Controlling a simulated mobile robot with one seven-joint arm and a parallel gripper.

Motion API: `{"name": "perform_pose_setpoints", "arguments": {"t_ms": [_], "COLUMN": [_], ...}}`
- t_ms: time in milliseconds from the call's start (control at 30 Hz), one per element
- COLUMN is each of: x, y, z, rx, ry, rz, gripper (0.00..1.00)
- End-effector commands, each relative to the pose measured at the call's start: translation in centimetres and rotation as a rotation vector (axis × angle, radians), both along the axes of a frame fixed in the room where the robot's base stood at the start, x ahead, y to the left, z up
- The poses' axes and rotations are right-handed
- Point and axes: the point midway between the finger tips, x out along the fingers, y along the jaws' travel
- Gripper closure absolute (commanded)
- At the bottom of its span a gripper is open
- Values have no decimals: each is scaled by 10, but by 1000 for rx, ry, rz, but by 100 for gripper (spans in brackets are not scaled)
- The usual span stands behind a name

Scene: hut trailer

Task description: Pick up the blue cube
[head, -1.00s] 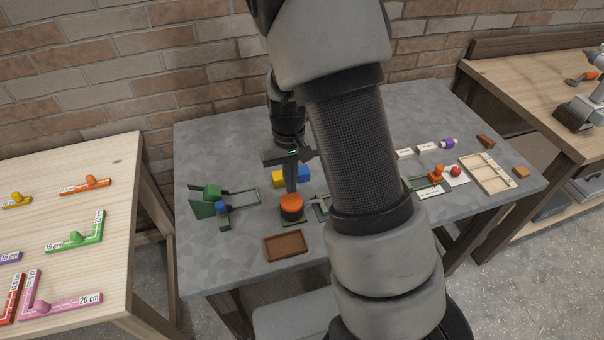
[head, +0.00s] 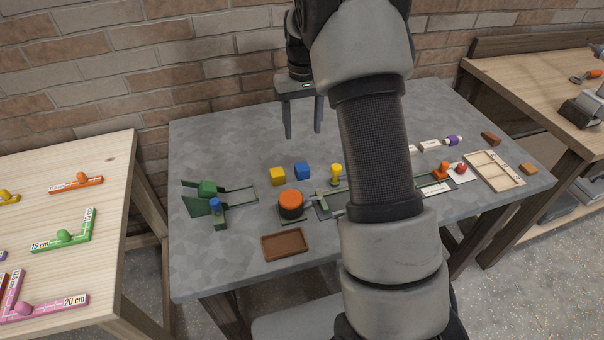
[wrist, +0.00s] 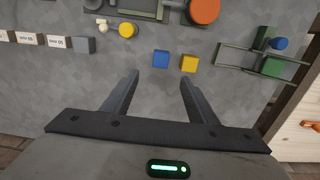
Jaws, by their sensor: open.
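The blue cube (head: 302,170) sits on the grey table (head: 225,135), just right of a yellow cube (head: 277,176), with a small gap between them. My gripper (head: 303,135) is above the table behind the blue cube, fingers pointing down, open and empty. In the wrist view the blue cube (wrist: 161,59) lies ahead of my gripper (wrist: 158,76), between the lines of the two fingers and beyond their tips. The yellow cube (wrist: 189,63) is to its right there, near the line of the right finger.
An orange-topped round block (head: 291,204) and a brown tray (head: 285,244) are in front of the cubes. A green fixture (head: 212,200) stands at left and a yellow knobbed piece (head: 336,172) at right. A brick wall bounds the back.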

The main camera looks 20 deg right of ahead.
Motion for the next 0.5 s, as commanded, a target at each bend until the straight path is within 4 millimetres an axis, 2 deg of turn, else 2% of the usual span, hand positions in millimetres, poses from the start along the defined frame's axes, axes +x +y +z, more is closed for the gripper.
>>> {"name": "perform_pose_setpoints", "arguments": {"t_ms": [33,300,500], "x": [-1,-1,-1], "y": [0,1,1], "z": [-14,-73,-97], "rx": [0,0,0], "ry": [5,4,1], "rz": [0,1,0], "gripper": [47,47,47]}}
